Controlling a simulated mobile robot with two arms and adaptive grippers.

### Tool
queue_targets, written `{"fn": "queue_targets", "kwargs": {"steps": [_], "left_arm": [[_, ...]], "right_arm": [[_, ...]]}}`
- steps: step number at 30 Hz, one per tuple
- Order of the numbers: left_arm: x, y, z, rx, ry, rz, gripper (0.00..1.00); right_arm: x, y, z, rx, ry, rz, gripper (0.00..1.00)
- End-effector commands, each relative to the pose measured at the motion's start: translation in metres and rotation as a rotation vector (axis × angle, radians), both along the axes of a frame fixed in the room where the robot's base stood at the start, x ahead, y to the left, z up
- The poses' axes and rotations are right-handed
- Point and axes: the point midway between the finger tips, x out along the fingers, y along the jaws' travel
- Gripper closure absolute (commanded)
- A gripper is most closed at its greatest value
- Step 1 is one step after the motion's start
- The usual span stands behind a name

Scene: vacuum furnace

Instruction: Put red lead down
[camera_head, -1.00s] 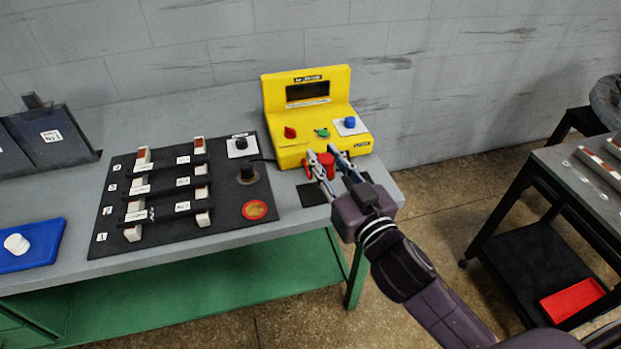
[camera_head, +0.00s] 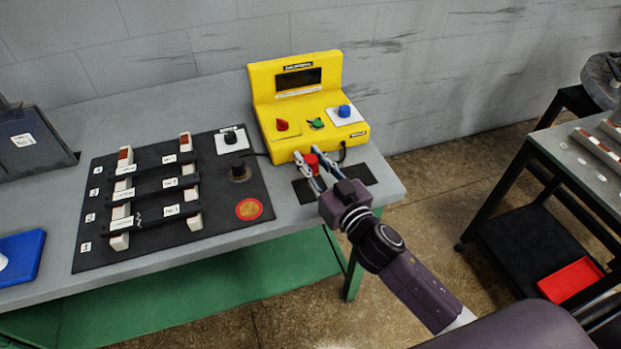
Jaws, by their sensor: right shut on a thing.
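The red lead (camera_head: 311,161) shows as a small red piece between the fingers of my right gripper (camera_head: 309,155). My right gripper is shut on it, just in front of the yellow meter box (camera_head: 270,140). The gripper is over or close to a black pad (camera_head: 358,175) on the grey bench; whether the lead touches the pad I cannot tell. The fingers hide part of the lead. A dark wire (camera_head: 343,151) shows at the front of the box. My left gripper is not in view.
A black board (camera_head: 90,240) with several labelled strips, a black knob (camera_head: 238,170) and a red-ringed disc (camera_head: 249,209) lies left of my gripper. A blue tray (camera_head: 35,247) is at far left. A black cart (camera_head: 508,190) stands right, beyond a floor gap.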

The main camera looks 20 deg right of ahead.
Motion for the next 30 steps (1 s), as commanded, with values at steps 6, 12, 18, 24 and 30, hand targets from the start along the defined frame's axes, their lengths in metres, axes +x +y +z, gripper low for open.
{"fn": "queue_targets", "kwargs": {"steps": [6, 12, 18, 24, 30], "left_arm": [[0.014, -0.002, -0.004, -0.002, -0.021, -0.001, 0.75], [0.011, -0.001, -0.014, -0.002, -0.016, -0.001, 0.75], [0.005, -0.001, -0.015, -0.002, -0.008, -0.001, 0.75], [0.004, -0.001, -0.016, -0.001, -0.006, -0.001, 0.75], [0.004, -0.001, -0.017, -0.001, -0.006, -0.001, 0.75]], "right_arm": [[0.000, 0.000, -0.021, 0.002, -0.002, -0.002, 1.00], [0.000, 0.000, -0.052, 0.002, -0.001, -0.002, 1.00], [0.000, 0.000, -0.057, -0.001, -0.002, 0.000, 1.00], [0.000, 0.000, -0.059, -0.001, -0.002, 0.000, 1.00], [0.000, 0.000, -0.061, 0.000, 0.000, -0.001, 0.64]]}}
